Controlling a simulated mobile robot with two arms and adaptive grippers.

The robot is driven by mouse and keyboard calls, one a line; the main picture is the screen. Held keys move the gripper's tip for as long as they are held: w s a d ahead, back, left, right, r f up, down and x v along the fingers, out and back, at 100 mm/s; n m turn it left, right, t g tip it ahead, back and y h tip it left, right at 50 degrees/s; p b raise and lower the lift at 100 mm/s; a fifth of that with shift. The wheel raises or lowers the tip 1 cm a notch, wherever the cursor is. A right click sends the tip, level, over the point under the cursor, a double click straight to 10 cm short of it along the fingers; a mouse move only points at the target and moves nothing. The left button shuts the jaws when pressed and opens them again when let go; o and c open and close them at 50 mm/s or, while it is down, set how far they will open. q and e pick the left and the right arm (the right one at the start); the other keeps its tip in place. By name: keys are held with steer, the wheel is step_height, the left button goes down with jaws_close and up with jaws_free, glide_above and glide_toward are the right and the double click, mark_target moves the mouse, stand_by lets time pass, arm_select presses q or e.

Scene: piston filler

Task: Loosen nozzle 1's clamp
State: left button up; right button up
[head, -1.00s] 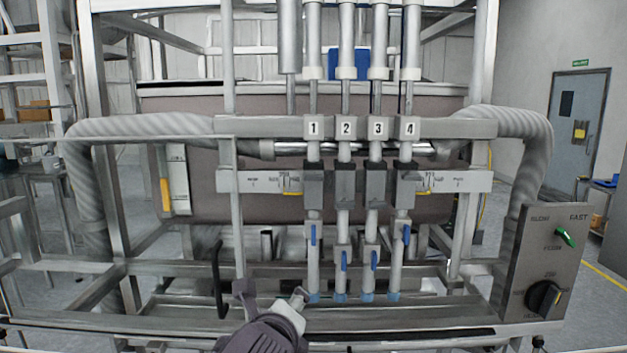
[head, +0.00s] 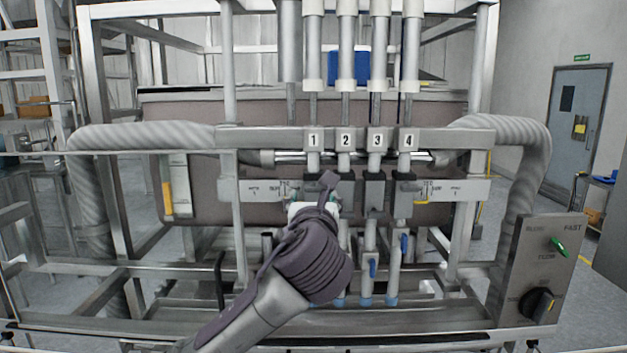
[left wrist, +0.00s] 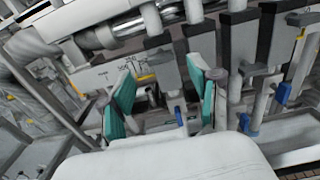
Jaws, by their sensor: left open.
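Nozzle 1 (head: 313,158) is the leftmost of the numbered vertical tubes on the filler. A grey block with a dark top, which looks like its clamp (head: 312,181), sits below the number plate, its lower part hidden behind my left gripper (head: 304,208). In the left wrist view this block (left wrist: 162,65) shows beyond and between the open teal-padded fingers of my left gripper (left wrist: 161,80). The fingers look apart from it, with nothing held. A blue lever (left wrist: 180,116) hangs below it between the fingers. My right gripper is not in view.
Nozzles 2, 3 and 4 (head: 408,160) stand close on the right, with similar blocks and blue levers. A horizontal frame rail (head: 460,268) crosses below. A control panel (head: 543,270) with a green switch and black knob stands at the right.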

mark_target(314, 191)
arm_select(q)
steer(key=shift+w+p, duration=0.7)
steer(key=shift+w, duration=1.5)
steer(key=c, duration=1.2)
